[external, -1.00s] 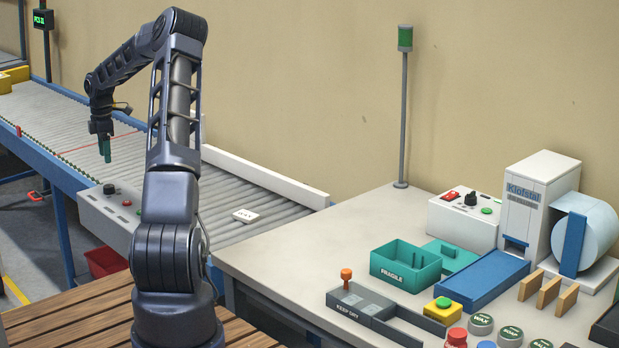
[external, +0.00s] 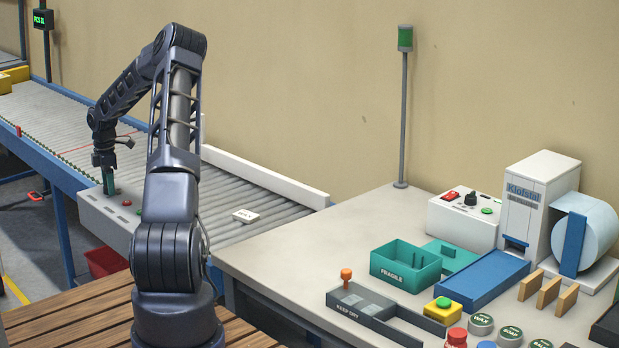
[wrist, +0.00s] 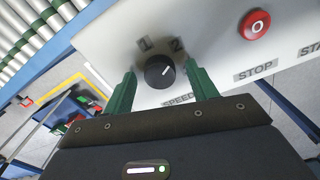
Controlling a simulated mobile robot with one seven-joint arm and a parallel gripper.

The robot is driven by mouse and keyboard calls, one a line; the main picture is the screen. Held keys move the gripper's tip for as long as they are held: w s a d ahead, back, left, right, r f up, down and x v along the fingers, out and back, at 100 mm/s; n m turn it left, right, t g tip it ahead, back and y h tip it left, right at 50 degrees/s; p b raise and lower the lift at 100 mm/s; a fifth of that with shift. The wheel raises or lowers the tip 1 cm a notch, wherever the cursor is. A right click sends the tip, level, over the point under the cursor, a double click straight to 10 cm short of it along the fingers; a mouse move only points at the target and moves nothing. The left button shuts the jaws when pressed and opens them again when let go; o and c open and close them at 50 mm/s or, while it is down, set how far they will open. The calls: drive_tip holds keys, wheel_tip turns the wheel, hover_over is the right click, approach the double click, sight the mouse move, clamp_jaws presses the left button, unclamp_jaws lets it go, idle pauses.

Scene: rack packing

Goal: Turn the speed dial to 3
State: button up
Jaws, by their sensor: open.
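The speed dial (wrist: 160,71) is a round black knob on the pale control panel (wrist: 215,60). Its white pointer mark points up and right, roughly toward the printed 2. The 1 and the 2 show above the knob; no 3 is visible. The SPEED label is partly covered by my gripper. My gripper (wrist: 160,69) is open, with one green finger on each side of the knob; I cannot tell whether they touch it. In the external view my gripper (external: 107,183) is down at the control box (external: 118,222) and hides the dial.
A red stop button (wrist: 255,25) sits right of the dial on the same panel. The conveyor rollers (external: 185,185) run behind the box, with a white WAX block (external: 245,216) on them. A workbench (external: 290,245) with trays and a label printer stands at right.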

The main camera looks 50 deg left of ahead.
drive_tip(key=c, duration=1)
drive_tip(key=m, duration=0.5)
drive_tip(key=shift+m, duration=0.4)
drive_tip(key=m, duration=0.5)
drive_tip(key=shift+m, duration=0.3)
